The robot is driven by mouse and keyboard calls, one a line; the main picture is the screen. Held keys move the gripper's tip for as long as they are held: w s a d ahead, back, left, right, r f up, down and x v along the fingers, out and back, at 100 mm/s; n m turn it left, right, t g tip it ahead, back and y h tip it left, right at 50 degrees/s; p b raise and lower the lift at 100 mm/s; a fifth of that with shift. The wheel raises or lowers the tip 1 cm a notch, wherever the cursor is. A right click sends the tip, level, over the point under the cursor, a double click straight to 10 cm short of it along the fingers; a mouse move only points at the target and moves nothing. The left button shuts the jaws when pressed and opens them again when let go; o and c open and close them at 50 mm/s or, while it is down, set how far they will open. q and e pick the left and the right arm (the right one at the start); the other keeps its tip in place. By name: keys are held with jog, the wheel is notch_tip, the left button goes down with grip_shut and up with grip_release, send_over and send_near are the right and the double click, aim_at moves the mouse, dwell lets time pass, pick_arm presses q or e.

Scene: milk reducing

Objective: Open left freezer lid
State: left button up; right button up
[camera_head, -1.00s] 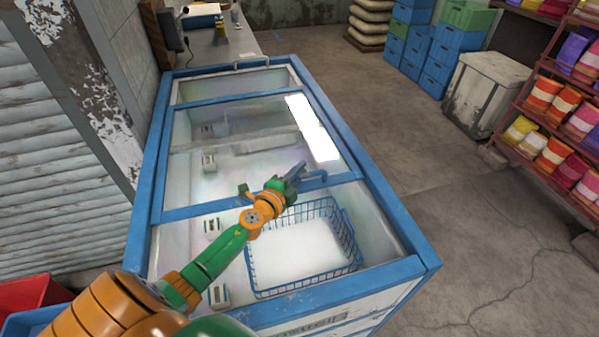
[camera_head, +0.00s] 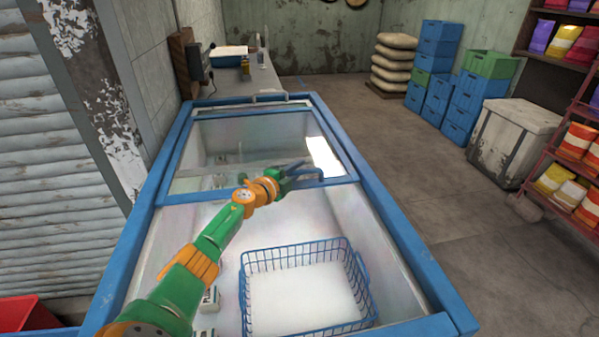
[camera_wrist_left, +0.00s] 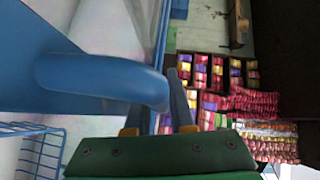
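The chest freezer has a blue frame and glass sliding lids. The near lid (camera_head: 258,188) has a blue rim and a blue bent handle (camera_head: 308,180) at its near right edge. It stands slid toward the far end, and the near bay is uncovered. My left gripper (camera_head: 303,168) is at this handle, its fingers apart. In the left wrist view the handle (camera_wrist_left: 105,80) reaches across in front of the fingers (camera_wrist_left: 160,110), its bent end close to the right finger. Whether both fingers touch it cannot be told. My right gripper is not in view.
A blue wire basket (camera_head: 305,285) sits in the near bay. A wall with a shutter (camera_head: 50,180) runs along the left side. Blue crates (camera_head: 437,95), a worn white chest (camera_head: 515,140) and shelves of packets (camera_head: 565,185) stand right, beyond free floor (camera_head: 420,185).

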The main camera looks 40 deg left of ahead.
aim_at(289, 175)
pick_arm(q)
jog(key=shift+o, duration=0.2)
jog(key=shift+s, duration=0.15)
jog(key=shift+s+r, duration=0.1)
jog(key=shift+s, duration=0.05)
jog(key=shift+s+d+r+p, duration=0.15)
jog(key=shift+s+p, duration=0.3)
jog(key=shift+s, duration=0.65)
jog(key=shift+s+r+p, duration=0.1)
jog(key=shift+s+p, duration=0.4)
jog(key=shift+s, duration=0.6)
jog(key=shift+s+d+r+p, duration=0.15)
jog(key=shift+s+p, duration=0.3)
jog(key=shift+s, duration=0.65)
